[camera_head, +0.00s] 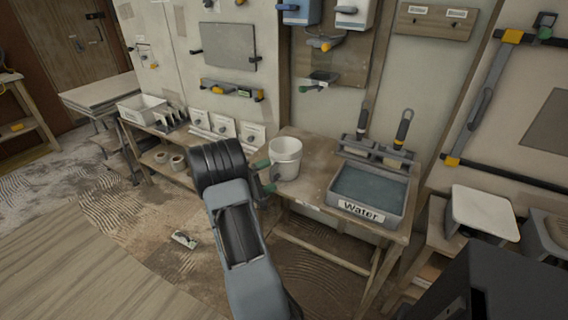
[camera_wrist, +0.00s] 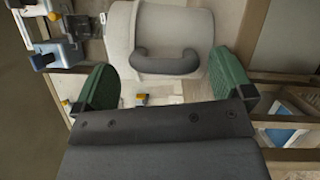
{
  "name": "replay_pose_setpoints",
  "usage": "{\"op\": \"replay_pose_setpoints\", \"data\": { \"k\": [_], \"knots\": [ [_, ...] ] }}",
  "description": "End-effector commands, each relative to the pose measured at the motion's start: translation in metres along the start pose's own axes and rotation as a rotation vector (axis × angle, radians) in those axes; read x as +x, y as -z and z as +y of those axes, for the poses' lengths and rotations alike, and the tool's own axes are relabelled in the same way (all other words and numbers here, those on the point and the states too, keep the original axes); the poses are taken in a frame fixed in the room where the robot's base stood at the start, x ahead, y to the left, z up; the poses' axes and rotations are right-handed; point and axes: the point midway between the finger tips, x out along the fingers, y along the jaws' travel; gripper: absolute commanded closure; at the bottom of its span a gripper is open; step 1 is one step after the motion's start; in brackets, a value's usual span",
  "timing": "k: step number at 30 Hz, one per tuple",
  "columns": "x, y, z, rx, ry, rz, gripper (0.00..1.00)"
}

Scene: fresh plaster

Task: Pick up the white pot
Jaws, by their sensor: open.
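The white pot (camera_head: 286,158) stands upright at the left end of the wooden bench, left of the water basin. In the wrist view the white pot (camera_wrist: 160,32) fills the top middle, with its dark curved handle (camera_wrist: 165,64) facing me. My gripper (camera_head: 264,176) is close beside the pot on its near left side. Its green fingers show apart in the wrist view, and my gripper (camera_wrist: 163,88) is open and empty. The handle lies between and just beyond the fingers. I cannot tell whether a finger touches the pot.
A grey basin labelled Water (camera_head: 369,190) sits right of the pot, with two brush-like tools (camera_head: 400,135) behind it. A lower bench (camera_head: 165,130) with a white bin (camera_head: 141,107) is at the left. A wall with mounted boards stands close behind the pot. A small object (camera_head: 184,239) lies on the floor.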

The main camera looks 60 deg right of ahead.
Motion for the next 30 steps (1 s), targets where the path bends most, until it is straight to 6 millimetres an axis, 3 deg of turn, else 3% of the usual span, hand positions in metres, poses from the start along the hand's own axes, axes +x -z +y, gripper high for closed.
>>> {"op": "replay_pose_setpoints", "data": {
  "k": [6, 14, 15, 27, 30],
  "knots": [
    [0.025, -0.002, 0.0, 0.001, 0.0, -0.007, 0.02],
    [0.029, -0.003, -0.002, -0.003, 0.003, -0.012, 0.02],
    [0.029, -0.003, -0.002, -0.004, 0.003, -0.012, 0.1],
    [0.028, -0.002, 0.0, 0.0, -0.001, -0.01, 0.48],
    [0.028, -0.002, 0.001, 0.002, -0.003, -0.009, 0.5]
  ]
}}
